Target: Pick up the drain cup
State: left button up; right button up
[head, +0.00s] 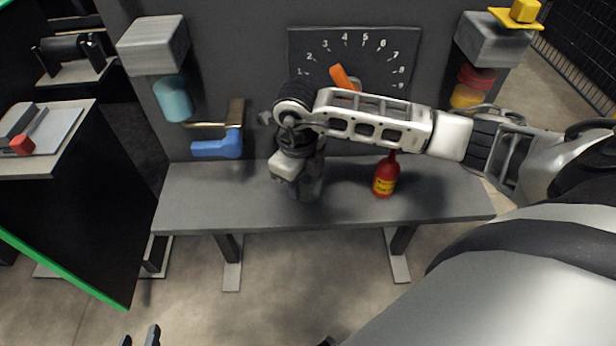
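A grey, partly see-through cup (310,188), which looks like the drain cup, stands on the grey bench (230,205) near its middle. My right arm reaches in from the right, and its gripper (296,172) points down at the cup, covering its upper and left parts. The fingertips are hidden or blend in with the cup, so I cannot tell whether they grip it. My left gripper (139,338) shows only as two dark fingertips, spread apart, at the bottom edge, low in front of the bench and far from the cup.
A red bottle (384,178) with a yellow label stands on the bench right of the cup. A blue-handled lever (220,146) and a teal cylinder (173,99) are on the left. A numbered dial panel (310,45) with an orange pointer is behind. The bench's left part is clear.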

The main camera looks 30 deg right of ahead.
jog(key=shift+f, duration=0.35)
grip_shut()
jog(key=shift+r, duration=0.15)
